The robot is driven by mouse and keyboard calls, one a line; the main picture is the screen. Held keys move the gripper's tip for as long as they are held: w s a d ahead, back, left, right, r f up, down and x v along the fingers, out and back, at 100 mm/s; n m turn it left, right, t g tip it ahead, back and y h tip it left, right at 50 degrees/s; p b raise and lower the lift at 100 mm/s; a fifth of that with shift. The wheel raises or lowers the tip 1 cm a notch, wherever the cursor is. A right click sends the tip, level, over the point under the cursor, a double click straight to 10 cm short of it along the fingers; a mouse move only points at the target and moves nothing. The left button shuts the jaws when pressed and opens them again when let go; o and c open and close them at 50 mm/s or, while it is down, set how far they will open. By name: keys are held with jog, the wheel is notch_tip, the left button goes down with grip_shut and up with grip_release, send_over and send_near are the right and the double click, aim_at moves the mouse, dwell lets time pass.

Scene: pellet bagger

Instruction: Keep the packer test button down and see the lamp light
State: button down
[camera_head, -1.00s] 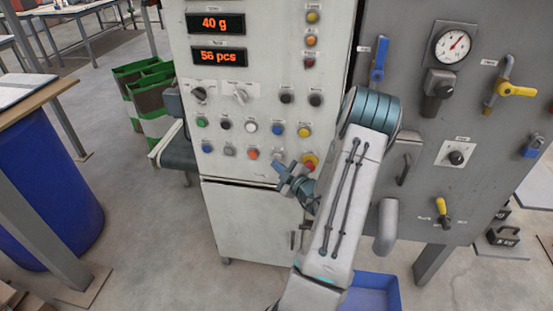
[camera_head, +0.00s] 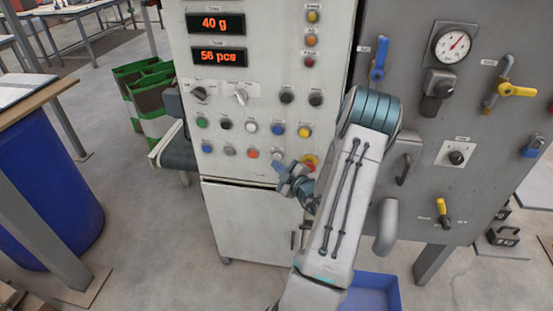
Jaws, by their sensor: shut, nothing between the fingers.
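The control panel (camera_head: 225,105) of the packer stands upright in front of me. It carries rows of coloured buttons, including a blue one (camera_head: 277,128), a yellow one (camera_head: 304,131), an orange-red one (camera_head: 252,153) and a red one on a yellow ring (camera_head: 310,161). The button labels are too small to read, so I cannot tell which is the test button. My gripper (camera_head: 279,166) is shut and empty, its tip at the lower right of the panel by the bottom button row. I cannot tell whether it touches a button. Three lamps (camera_head: 312,39) sit at the upper right; none is clearly lit.
Two displays (camera_head: 218,56) read 40 g and 56 pcs. A grey panel with a gauge (camera_head: 453,45), yellow-handled valve (camera_head: 515,89) and large handle stands right of my arm. A conveyor (camera_head: 172,150) is at left, a blue bin (camera_head: 372,292) below.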

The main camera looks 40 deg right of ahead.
dwell(0.4)
jog(key=shift+w+d+p, duration=0.3)
jog(key=shift+w+d, duration=0.3)
jog(key=shift+d, duration=0.1)
dwell(2.1)
jog(key=shift+a, duration=0.1)
dwell(0.7)
jog(key=shift+s+a+p, duration=0.55)
jog(key=shift+a, duration=0.05)
jog(key=s+a+p, duration=0.1)
jog(key=s+a, duration=0.2)
jog(key=shift+s+a, duration=0.15)
jog(key=shift+a, duration=0.25)
dwell(0.5)
